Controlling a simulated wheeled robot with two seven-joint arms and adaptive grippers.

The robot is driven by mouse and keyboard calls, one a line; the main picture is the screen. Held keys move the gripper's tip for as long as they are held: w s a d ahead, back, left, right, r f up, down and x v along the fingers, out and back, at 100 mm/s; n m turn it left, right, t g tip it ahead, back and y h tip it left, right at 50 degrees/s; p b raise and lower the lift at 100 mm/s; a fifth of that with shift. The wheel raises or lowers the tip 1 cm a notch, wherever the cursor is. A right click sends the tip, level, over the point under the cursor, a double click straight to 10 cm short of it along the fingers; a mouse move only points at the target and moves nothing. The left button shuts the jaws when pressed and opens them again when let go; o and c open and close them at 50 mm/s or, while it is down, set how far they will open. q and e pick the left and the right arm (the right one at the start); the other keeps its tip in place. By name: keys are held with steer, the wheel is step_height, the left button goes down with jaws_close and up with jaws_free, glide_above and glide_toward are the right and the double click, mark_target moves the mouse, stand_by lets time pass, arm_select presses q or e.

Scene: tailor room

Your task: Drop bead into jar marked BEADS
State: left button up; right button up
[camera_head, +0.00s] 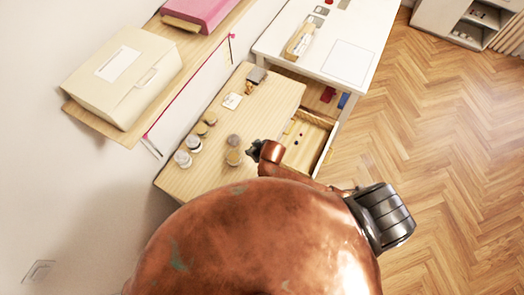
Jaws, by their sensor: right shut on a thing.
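My right gripper (256,152) is small and dark at the end of my copper arm, above the wooden cabinet top near its open drawer. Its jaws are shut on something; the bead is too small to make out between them. Several small jars stand on the cabinet top: a tan-filled jar (234,158) just left of the gripper, a darker jar (234,141) behind it, and a row with pale jars (182,159) along the left edge. I cannot read any label, so I cannot tell which is marked BEADS. My left gripper is not in view.
The drawer (318,158) is open on the right, with tiny dark items inside. A small card (232,101) and a grey box (257,75) lie at the cabinet's back. A shelf with a cream box (122,75) hangs on the left. A white table (372,35) stands behind.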

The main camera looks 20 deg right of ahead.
steer(key=w+a+r, duration=0.2)
steer(key=a+r, duration=0.1)
steer(key=a, duration=0.4)
steer(key=shift+a+r, duration=0.2)
steer(key=shift+r, duration=0.1)
steer(key=shift+w+f, duration=0.1)
steer(key=shift+f, duration=0.1)
steer(key=shift+b+x, duration=0.65)
steer(key=shift+x, duration=0.45)
steer(key=shift+f, duration=0.3)
steer(key=shift+f+b, duration=0.55)
steer(key=shift+f, duration=0.5)
steer(key=o, duration=0.7)
steer(key=shift+o, duration=0.2)
